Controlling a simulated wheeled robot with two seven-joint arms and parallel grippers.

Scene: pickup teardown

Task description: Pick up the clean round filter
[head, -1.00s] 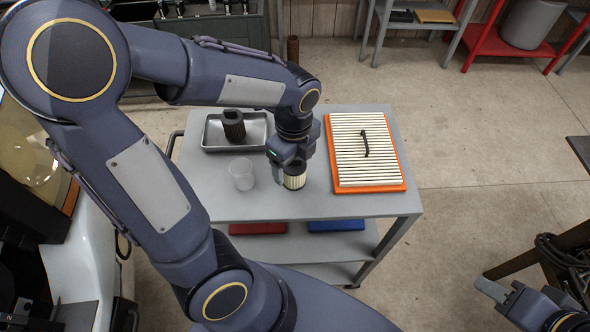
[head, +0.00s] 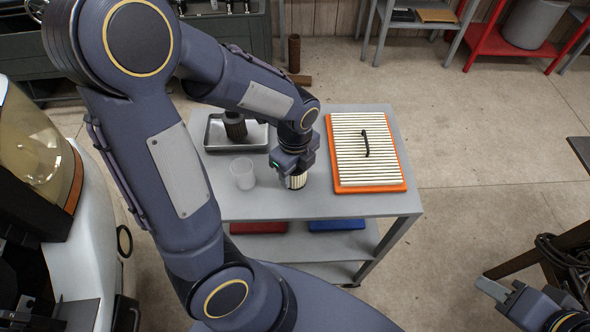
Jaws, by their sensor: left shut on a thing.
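The clean round filter (head: 297,182), pale and pleated, is upright at the cart's top near its front edge. My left gripper (head: 291,172) comes down on it from above and is shut on it; the jaws hide its upper part. I cannot tell whether its base touches the cart. A dark round filter (head: 235,127) stands in a grey metal tray (head: 216,143) at the back left of the cart. My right gripper (head: 490,289) is at the lower right, away from the cart, and its jaws are not clear.
A clear plastic cup (head: 243,174) stands left of the held filter. A flat panel filter with an orange frame (head: 370,188) and a black handle lies to the right on the grey cart (head: 330,206). Red and blue items lie on the lower shelf. A white car body is at left.

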